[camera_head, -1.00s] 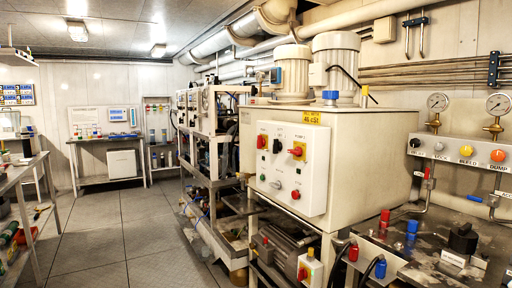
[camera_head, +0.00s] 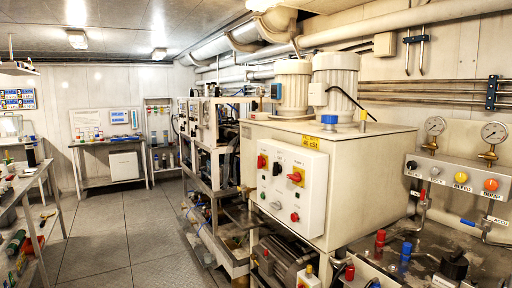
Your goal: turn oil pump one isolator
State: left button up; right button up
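A white control panel (camera_head: 291,192) is fixed to the front of a large cream cabinet (camera_head: 365,165) right of centre. Two red-and-yellow rotary isolators are on its upper part, a left one (camera_head: 262,161) and a right one (camera_head: 296,176). A small label above the right one seems to read "PUMP 1". A black knob (camera_head: 277,169) is between them. A red button (camera_head: 295,217) is lower down. The handle angles are too small to read surely. Neither of my grippers is in view.
Two motors (camera_head: 334,84) stand on the cabinet. A bench with red and blue caps (camera_head: 405,250) is at lower right, below a gauge panel (camera_head: 455,178). A workbench (camera_head: 40,180) is at left. The tiled floor (camera_head: 125,235) between is clear.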

aim_at(261, 161)
jog(key=i+j, duration=0.25)
jog(key=j, duration=0.15)
jog(key=i+j+z, duration=0.1)
jog(key=i+j, duration=0.35)
jog(key=j, duration=0.3)
jog(key=i+j, duration=0.25)
jog(key=j, duration=0.15)
jog(key=i+j+z, duration=0.1)
jog(key=j, duration=0.3)
jog(key=i, duration=0.1)
